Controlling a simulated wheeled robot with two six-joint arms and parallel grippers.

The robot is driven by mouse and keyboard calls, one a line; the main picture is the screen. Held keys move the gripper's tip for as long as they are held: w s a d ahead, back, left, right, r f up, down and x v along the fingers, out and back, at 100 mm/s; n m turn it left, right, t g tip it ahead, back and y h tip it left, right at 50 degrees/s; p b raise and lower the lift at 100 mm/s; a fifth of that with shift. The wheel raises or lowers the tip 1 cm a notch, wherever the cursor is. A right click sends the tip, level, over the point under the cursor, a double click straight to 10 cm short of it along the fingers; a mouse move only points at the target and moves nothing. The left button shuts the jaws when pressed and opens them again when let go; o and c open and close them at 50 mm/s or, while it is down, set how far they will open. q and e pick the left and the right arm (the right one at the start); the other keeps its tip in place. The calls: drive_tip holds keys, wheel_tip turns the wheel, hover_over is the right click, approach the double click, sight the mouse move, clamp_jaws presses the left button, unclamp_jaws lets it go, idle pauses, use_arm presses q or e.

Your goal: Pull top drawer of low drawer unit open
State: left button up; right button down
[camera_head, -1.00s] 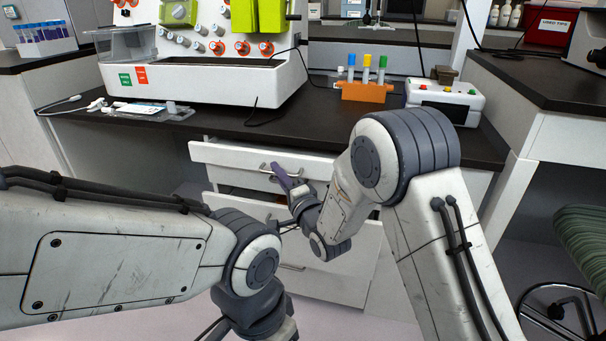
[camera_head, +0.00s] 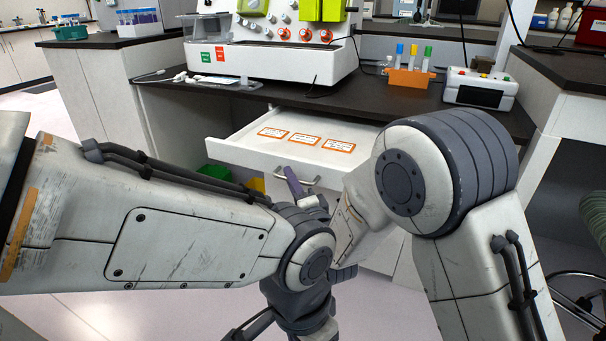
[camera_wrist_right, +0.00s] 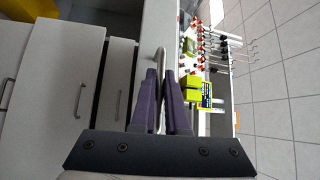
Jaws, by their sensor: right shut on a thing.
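The top drawer (camera_head: 225,150) of the low drawer unit is pulled well out, its inside visible with several orange-bordered cards lying on the bottom. Its metal handle (camera_head: 312,181) is at the front. My right gripper (camera_head: 297,186) is at this handle. In the right wrist view the two dark fingers of my right gripper (camera_wrist_right: 163,100) are shut around the bar handle (camera_wrist_right: 160,58). My left arm crosses in front of the drawer; its gripper (camera_head: 240,334) shows only in part at the bottom edge, jaws unclear.
The dark counter (camera_head: 300,108) above carries a white machine (camera_head: 270,63), an orange tube rack (camera_head: 409,82) and a white box with buttons (camera_head: 480,90). A green item (camera_head: 219,177) shows below the drawer's left side. A stool (camera_head: 592,225) stands at right; pale floor lies in front.

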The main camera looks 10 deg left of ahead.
use_arm(q)
drive_tip(key=shift+s+a+f, duration=0.15)
drive_tip(key=shift+s+f, duration=0.1)
drive_tip(key=shift+s, duration=0.05)
use_arm(e)
drive_tip(key=s, duration=0.1)
drive_tip(key=s+a, duration=0.1)
drive_tip(key=s, duration=0.1)
drive_tip(key=shift+s, duration=0.2)
drive_tip(key=shift+d, duration=0.15)
drive_tip(key=c, duration=0.9)
unclamp_jaws()
drive_tip(key=shift+w, duration=0.1)
